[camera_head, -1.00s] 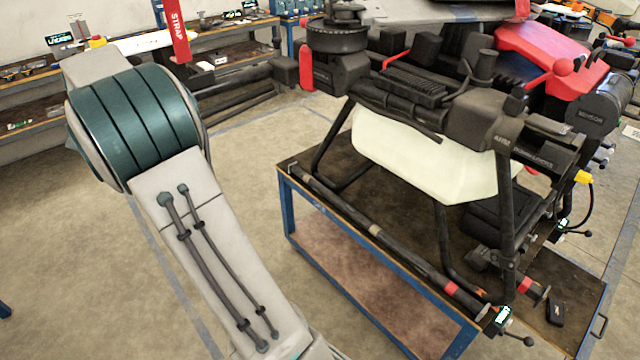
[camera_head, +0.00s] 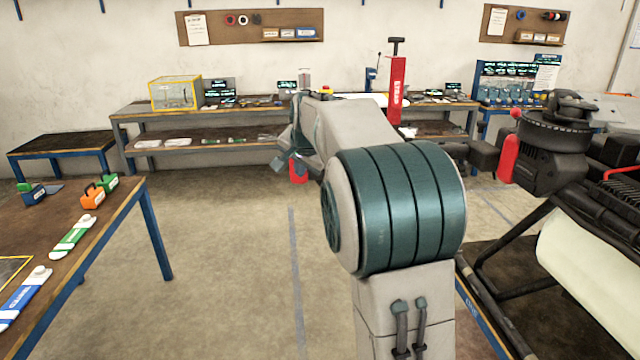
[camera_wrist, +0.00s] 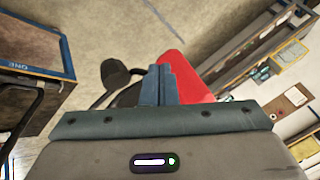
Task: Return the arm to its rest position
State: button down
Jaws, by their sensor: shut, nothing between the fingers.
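My arm (camera_head: 398,210) rises from the bottom of the head view, bends at a teal-banded joint and reaches away over the floor. My gripper (camera_head: 282,163) is small at its far end, partly hidden by the arm. In the wrist view my gripper (camera_wrist: 160,84) has its two fingers together, with nothing visible between them. A red object (camera_wrist: 180,72) with a dark part beside it shows behind the fingers. Red also shows just below the gripper in the head view; I cannot tell whether they touch.
The drone (camera_head: 585,215) stands on a blue-framed cart close on the right. A table (camera_head: 105,215) with batteries is at left. Open floor (camera_head: 240,260) lies between the table and my arm.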

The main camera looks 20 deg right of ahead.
notch_tip(320, 180, up, 4)
jog(key=s+a, duration=0.1)
jog(key=s, duration=0.1)
jog(key=s+a+f+n+g, duration=0.1)
jog(key=s+f+n, duration=0.2)
jog(key=s+f, duration=0.3)
jog(key=s+a+f+n+g, duration=0.1)
jog(key=s+f+n, duration=0.2)
jog(key=s, duration=1.4)
jog(key=s+a+f+n+g, duration=0.2)
jog(key=s+f, duration=0.6)
jog(key=s, duration=0.4)
jog(key=shift+f+n+b, duration=0.35)
jog(key=shift+n, duration=0.55)
jog(key=shift+s+a, duration=0.1)
